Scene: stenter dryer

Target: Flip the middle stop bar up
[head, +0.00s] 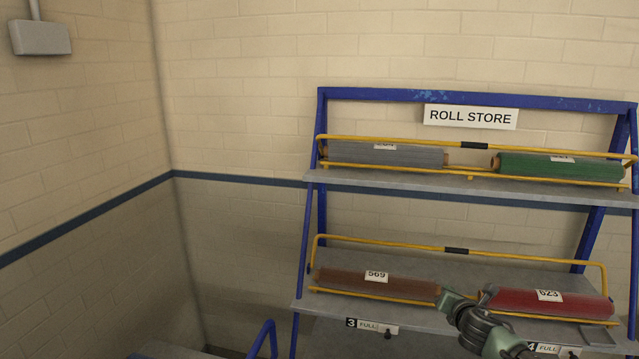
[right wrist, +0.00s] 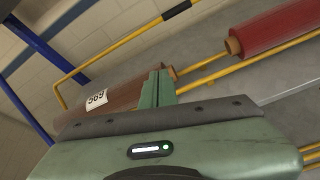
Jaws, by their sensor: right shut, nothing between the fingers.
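The middle stop bar (head: 400,246) is a yellow bar with a black grip (head: 456,250) at its centre. It runs above the brown roll (head: 370,282) and red roll (head: 565,303) on the lower visible shelf, with its end legs reaching down to the shelf. It also shows in the right wrist view (right wrist: 120,50). My right gripper (head: 447,297) is shut and empty at the gap between the two rolls, below the bar and apart from it. Its closed fingers also show in the right wrist view (right wrist: 157,88). My left gripper is out of view.
The blue rack (head: 375,95) has an upper shelf (head: 400,182) with grey and green rolls and another yellow bar (head: 560,152). A yellow rail (head: 370,296) runs along the front of the lower rolls. Blue tubing (head: 264,338) stands at bottom left.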

